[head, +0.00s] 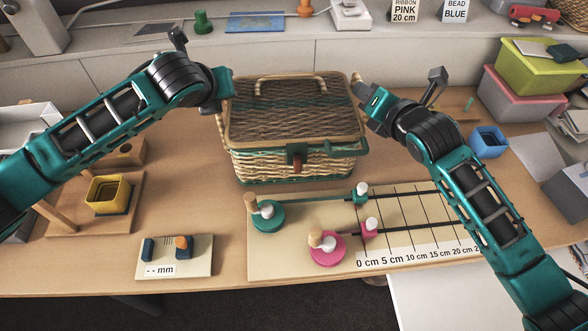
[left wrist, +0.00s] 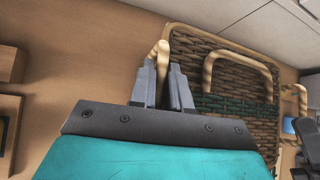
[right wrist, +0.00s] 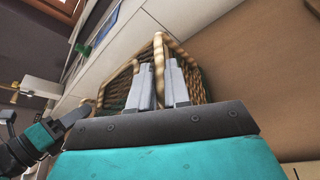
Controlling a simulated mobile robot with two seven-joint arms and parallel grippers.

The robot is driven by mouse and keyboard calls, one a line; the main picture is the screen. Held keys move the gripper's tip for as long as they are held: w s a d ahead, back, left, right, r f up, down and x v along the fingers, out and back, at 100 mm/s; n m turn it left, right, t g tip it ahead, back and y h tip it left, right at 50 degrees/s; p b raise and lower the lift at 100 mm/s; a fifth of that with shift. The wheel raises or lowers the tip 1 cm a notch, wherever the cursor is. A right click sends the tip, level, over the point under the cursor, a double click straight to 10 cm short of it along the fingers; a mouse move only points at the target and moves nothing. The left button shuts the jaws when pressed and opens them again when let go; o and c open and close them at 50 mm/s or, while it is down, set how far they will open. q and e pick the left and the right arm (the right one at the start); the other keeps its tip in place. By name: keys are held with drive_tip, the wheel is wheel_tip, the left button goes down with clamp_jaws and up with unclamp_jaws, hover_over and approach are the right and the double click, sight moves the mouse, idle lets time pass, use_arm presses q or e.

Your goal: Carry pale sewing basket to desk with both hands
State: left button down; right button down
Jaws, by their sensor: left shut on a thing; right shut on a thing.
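The pale sewing basket (head: 262,164) is woven wicker with a closed brown lid, green bands, a front latch and looped handles. It is upright at the back middle of the wooden desk (head: 185,210); I cannot tell whether its base touches the desktop. My left gripper (head: 219,110) is shut on the handle at its left side; the left wrist view shows the handle (left wrist: 161,50) between the fingers (left wrist: 163,88). My right gripper (head: 361,88) is shut on the right side handle, which shows between the fingers (right wrist: 160,85) in the right wrist view. The fingers partly hide both side handles.
In front of the basket lie a measuring board (head: 300,273) with green and pink spools and a small "mm" board (head: 200,268). A yellow cup (head: 105,194) stands left, a blue cup (head: 489,142) right. Stacked green and pink bins (head: 515,105) stand at the right.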

use_arm(q)
drive_tip(key=shift+f+b, duration=0.65)
drive_tip(key=shift+f, duration=0.1)
use_arm(e)
drive_tip(key=shift+f, duration=0.7)
use_arm(q)
drive_tip(key=c, duration=1.5)
unclamp_jaws()
drive_tip(key=shift+f, duration=0.1)
use_arm(e)
drive_tip(key=c, duration=1.5)
unclamp_jaws()
drive_tip(key=shift+f, duration=0.15)
use_arm(q)
drive_tip(key=o, duration=0.4)
use_arm(e)
drive_tip(key=o, duration=0.4)
use_arm(q)
drive_tip(key=v, duration=1.2)
use_arm(e)
drive_tip(key=v, duration=1.2)
use_arm(q)
drive_tip(key=shift+s, duration=0.15)
use_arm(e)
drive_tip(key=shift+s+d, duration=0.1)
